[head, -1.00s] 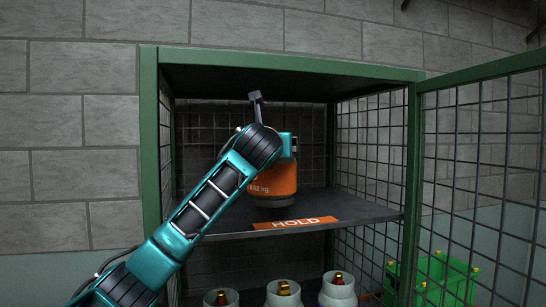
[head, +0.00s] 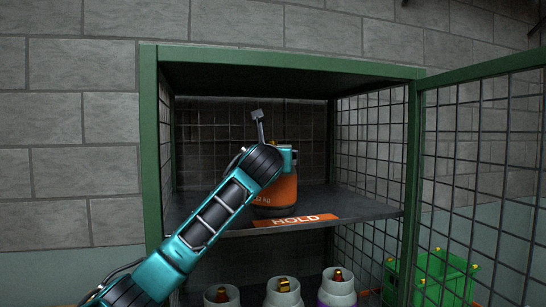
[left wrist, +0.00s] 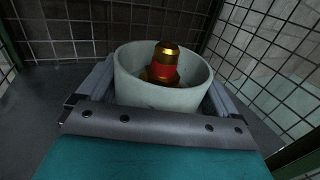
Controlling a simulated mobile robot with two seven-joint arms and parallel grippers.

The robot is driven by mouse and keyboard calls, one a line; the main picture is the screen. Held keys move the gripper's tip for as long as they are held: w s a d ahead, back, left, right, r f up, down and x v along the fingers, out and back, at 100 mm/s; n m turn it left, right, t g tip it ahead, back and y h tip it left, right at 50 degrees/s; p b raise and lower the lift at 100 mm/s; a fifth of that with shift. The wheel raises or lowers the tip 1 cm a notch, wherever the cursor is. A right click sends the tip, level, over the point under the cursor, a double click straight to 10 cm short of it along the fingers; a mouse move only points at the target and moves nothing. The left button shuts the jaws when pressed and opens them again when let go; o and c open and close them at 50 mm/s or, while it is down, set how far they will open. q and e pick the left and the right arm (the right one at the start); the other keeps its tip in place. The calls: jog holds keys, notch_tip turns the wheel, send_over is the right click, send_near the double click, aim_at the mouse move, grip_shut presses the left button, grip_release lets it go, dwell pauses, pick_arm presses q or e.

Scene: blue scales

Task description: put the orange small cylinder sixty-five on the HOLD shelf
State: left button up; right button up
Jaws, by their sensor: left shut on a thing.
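The orange small cylinder (head: 276,195) is upright at the HOLD shelf (head: 355,208), behind the orange HOLD label (head: 297,221). Its base looks at or just above the shelf surface; I cannot tell if it touches. My left gripper (head: 281,157) is at its top, and the arm covers the cylinder's upper left. In the left wrist view, the gripper's fingers (left wrist: 160,100) are shut around the pale collar (left wrist: 190,94), with a brass and red valve (left wrist: 165,64) inside it. My right gripper is not in view.
The green cage frame (head: 150,150) surrounds the shelf, with mesh walls and an open mesh door (head: 485,150) at right. Several cylinders with pale collars (head: 284,292) stand below the shelf. A green crate (head: 435,280) stands at lower right. The shelf right of the cylinder is clear.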

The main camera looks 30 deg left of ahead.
pick_arm(q)
jog(key=o, duration=1.7)
jog(key=shift+r, duration=0.1)
jog(key=b+v, duration=0.1)
jog(key=v, duration=1.1)
